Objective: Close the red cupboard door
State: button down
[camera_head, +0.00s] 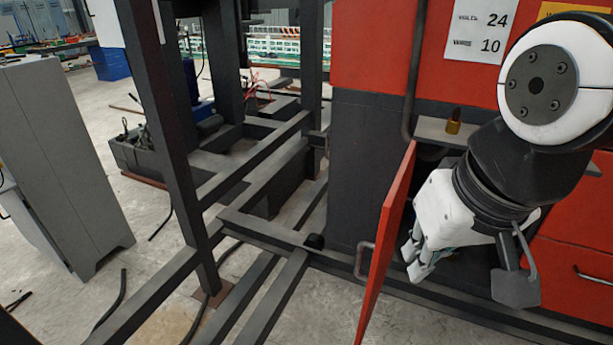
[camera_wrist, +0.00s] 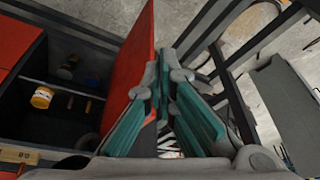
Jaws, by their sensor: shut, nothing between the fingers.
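The red cupboard door (camera_head: 388,240) stands open, swung out from the cupboard and seen nearly edge-on in the head view. Its grey handle (camera_head: 364,262) is on the left face. My gripper (camera_head: 412,268) is close beside the door, on its right in the head view. In the wrist view the red door (camera_wrist: 138,60) rises just left of my shut, empty fingers (camera_wrist: 164,68). I cannot tell whether the fingertips touch it. The dark cupboard interior (camera_wrist: 62,75) is open at the left of the wrist view.
A yellow-labelled can (camera_wrist: 42,97) sits inside the cupboard. A small brass-coloured object (camera_head: 453,122) rests on a grey ledge. Dark metal frame bars (camera_head: 265,235) run left of the door. A grey cabinet (camera_head: 62,160) stands far left, with open floor near it.

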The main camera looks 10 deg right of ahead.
jog(key=w+a+f+m+g, duration=0.1)
jog(key=w+f+m+g, duration=0.15)
jog(key=w+m, duration=0.4)
jog(key=w+f+m+g+h, duration=0.1)
jog(key=w+f+m, duration=0.35)
jog(key=w, duration=0.25)
jog(key=w+a+f+m+g, duration=0.1)
jog(key=w+f+m+g, duration=0.15)
jog(key=w+m, duration=0.4)
jog(key=w+f+m+h, duration=0.2)
jog(key=w+f+m, duration=0.5)
jog(key=f, duration=0.3)
jog(key=s+d+f+p, duration=0.1)
jog(key=s+d+f, duration=0.4)
jog(key=f, duration=0.3)
jog(key=shift+f+g, duration=0.25)
jog(key=shift+g, duration=0.05)
jog(key=shift+s+d, duration=0.15)
jog(key=shift+d, duration=0.05)
